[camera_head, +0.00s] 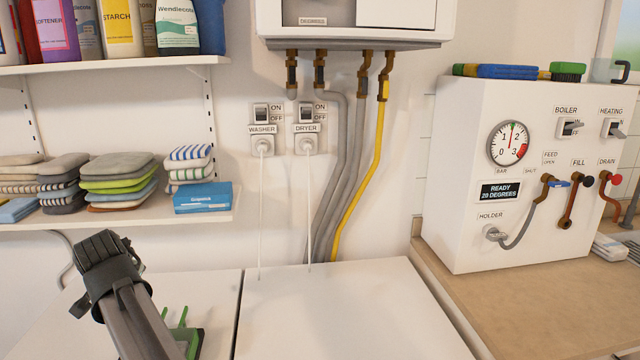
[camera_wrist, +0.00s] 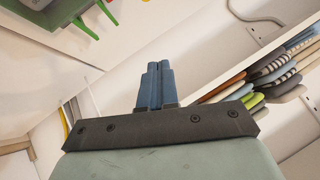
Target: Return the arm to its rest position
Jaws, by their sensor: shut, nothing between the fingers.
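My gripper (camera_wrist: 157,68) shows in the wrist view with its two blue fingers together and nothing between them. The fingers point into open space, apart from any object. In the head view, a dark part of my arm (camera_head: 128,300) rises at the lower left over the white machine tops. I cannot make out the fingertips there.
A green pronged object (camera_head: 191,335) sits beside my arm, partly hidden by it. A shelf of folded cloths (camera_head: 117,180) and a blue packet (camera_head: 202,197) is close behind. The right white top (camera_head: 335,305) is clear. A boiler panel (camera_head: 470,215) stands right.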

